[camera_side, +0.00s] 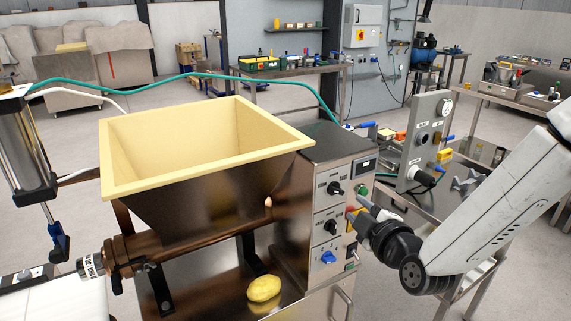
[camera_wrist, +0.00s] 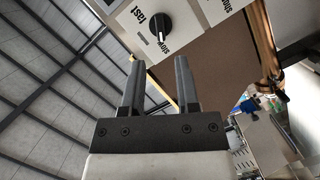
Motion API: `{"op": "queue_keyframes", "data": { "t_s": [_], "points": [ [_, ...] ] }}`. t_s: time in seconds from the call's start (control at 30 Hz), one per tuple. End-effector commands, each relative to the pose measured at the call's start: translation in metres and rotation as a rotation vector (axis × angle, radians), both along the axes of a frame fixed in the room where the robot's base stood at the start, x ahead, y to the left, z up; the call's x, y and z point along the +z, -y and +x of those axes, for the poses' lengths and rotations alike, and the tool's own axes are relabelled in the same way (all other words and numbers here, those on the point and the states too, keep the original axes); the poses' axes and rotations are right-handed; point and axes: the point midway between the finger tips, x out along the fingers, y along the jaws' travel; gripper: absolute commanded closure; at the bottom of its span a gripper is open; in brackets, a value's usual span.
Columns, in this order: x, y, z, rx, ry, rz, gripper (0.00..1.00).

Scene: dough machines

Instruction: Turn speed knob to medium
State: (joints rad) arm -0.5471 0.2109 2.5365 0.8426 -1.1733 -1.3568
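The control panel on the dough machine's right end carries two black knobs, an upper knob (camera_side: 334,188) and a lower knob (camera_side: 331,226). In the wrist view a black knob (camera_wrist: 161,26) sits between printed words that read "fast" and "slow", seen upside down. A pale mark shows on its lower part; its exact setting is hard to read. My gripper (camera_side: 358,207) is at the right of the panel, apart from the knobs. In the wrist view my gripper (camera_wrist: 159,61) has its fingers spread, with nothing between them, just below the knob.
A blue switch (camera_side: 328,257) sits low on the panel; a green button (camera_side: 362,190) is at its right side. The cream-rimmed hopper (camera_side: 205,150) stands left of the panel. A dough lump (camera_side: 264,288) lies below. A grey post panel (camera_side: 425,140) stands behind my gripper.

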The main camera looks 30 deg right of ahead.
Motion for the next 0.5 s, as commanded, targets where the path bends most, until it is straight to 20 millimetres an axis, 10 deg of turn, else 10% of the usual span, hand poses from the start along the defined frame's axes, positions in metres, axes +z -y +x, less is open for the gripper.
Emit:
{"op": "queue_keyframes", "data": {
  "t_s": [0.5],
  "points": [
    [-0.0013, 0.0022, 0.01, -0.001, -0.001, 0.003, 0.6]
  ]
}}
